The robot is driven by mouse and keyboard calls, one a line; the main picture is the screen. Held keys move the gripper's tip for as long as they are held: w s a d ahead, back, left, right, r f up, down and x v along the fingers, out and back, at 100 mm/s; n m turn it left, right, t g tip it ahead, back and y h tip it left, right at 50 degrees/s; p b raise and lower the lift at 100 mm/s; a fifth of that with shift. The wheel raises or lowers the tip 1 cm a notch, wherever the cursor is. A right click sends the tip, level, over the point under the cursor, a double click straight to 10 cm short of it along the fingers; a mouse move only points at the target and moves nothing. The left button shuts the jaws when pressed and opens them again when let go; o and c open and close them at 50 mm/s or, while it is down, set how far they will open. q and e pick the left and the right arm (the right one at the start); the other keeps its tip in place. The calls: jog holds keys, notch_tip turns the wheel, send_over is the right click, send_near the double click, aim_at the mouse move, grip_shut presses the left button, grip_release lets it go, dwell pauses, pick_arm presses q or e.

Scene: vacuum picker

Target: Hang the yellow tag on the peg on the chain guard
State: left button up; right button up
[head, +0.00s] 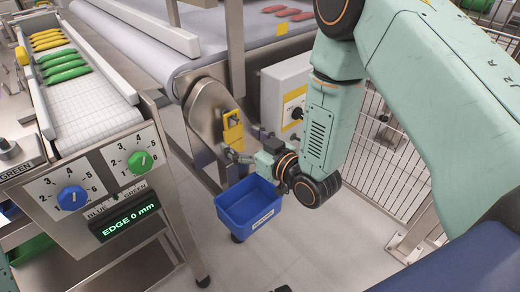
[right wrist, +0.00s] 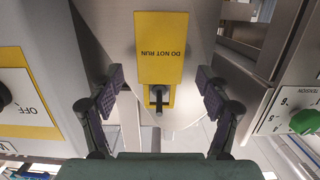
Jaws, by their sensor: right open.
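The yellow tag (head: 233,134) is against the steel chain guard (head: 206,108) in the head view. In the right wrist view, the tag (right wrist: 158,45) reads "DO NOT RUN" upside down. A dark peg (right wrist: 158,103) shows at the slot in its narrow end, and the tag appears to hang on it. My right gripper (head: 237,157) is close to the tag in the head view. In the right wrist view, its fingers (right wrist: 160,78) are spread wide on both sides of the tag, apart from it. My left gripper is not in view.
A blue bin (head: 247,220) stands below the guard. A switch box (head: 285,92) with a black knob is right of the tag. A control panel (head: 104,180) and a tray of green and yellow items are at left. A wire fence (head: 392,165) stands at right.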

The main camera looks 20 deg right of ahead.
aim_at(234, 136)
jog(key=v, duration=0.9)
jog(key=x, duration=1.2)
jog(key=shift+s+d+r, duration=0.1)
jog(key=shift+s+r, duration=0.1)
jog(key=shift+r, duration=0.05)
jog(key=shift+w+f, duration=0.1)
